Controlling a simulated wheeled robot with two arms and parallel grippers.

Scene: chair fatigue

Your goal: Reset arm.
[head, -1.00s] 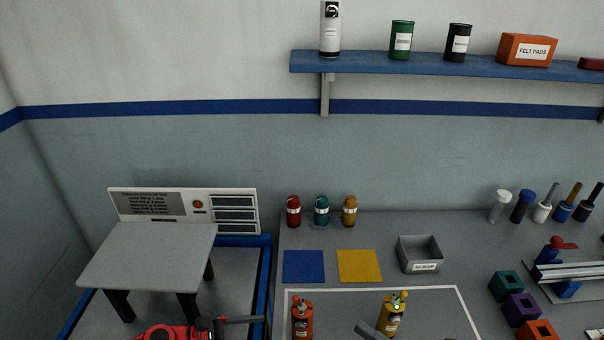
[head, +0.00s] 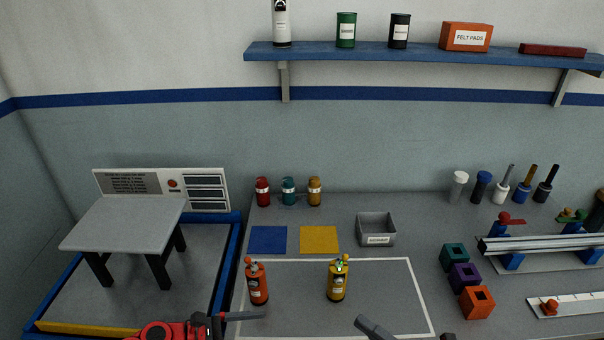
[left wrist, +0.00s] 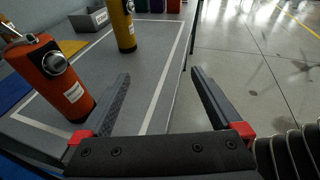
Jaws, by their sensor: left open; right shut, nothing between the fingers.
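My left gripper (head: 262,315) comes in at the bottom left of the head view, with one dark finger showing beyond its red body. In the left wrist view its two fingers (left wrist: 160,75) are spread with nothing between them. An orange bottle (head: 257,285) stands upright just beyond that finger; it is also at the left of the left wrist view (left wrist: 62,85). A yellow bottle (head: 338,284) stands upright farther right. My right gripper (head: 362,322) is shut and empty at the bottom edge, below the yellow bottle; most of it is out of frame.
A grey-topped stool (head: 125,224) stands in a blue-edged bay at left. The bench holds blue (head: 268,240) and yellow (head: 319,240) squares, a grey bin (head: 376,232), several hollow blocks (head: 464,277) and a rail fixture (head: 545,244). A shelf (head: 420,57) hangs above.

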